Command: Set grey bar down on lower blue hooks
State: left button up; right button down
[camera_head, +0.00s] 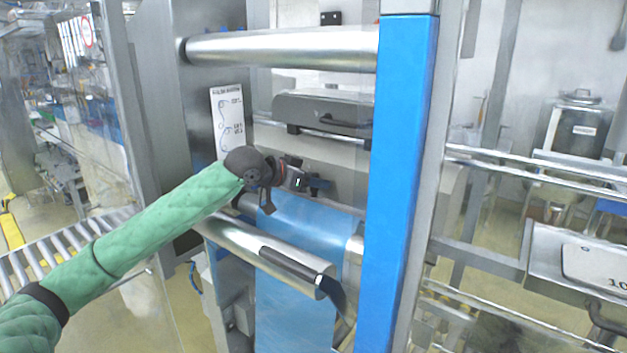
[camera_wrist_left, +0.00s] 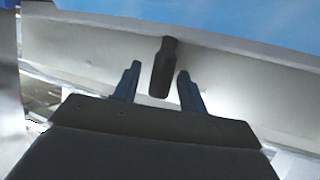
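My left gripper (camera_head: 315,185) reaches into the machine above a sheet of blue film. In the left wrist view its two fingers (camera_wrist_left: 158,72) are apart. A short dark peg or handle (camera_wrist_left: 162,68) lies between them, with visible gaps on both sides. It stands out against a long pale grey bar (camera_wrist_left: 95,47) that crosses the wrist view. In the head view a grey cylindrical bar (camera_head: 225,232) runs below the gripper; I cannot tell whether it is the same bar. I cannot make out the lower blue hooks. My right gripper is not visible.
A large metal roller (camera_head: 290,48) spans the top of the machine. A blue post (camera_head: 402,150) stands to the right of the gripper. Blue film (camera_head: 305,235) hangs below it. A grey box with a handle (camera_head: 325,112) sits behind and above. A roller conveyor (camera_head: 65,245) lies at left.

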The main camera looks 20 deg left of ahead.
pick_arm(q)
jog(key=shift+r, duration=0.25)
jog(key=b+v, duration=0.7)
jog(key=v, duration=0.5)
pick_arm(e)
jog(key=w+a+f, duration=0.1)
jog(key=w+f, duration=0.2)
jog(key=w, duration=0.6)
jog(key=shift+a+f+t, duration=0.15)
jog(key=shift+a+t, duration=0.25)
pick_arm(q)
jog(key=shift+f, duration=0.1)
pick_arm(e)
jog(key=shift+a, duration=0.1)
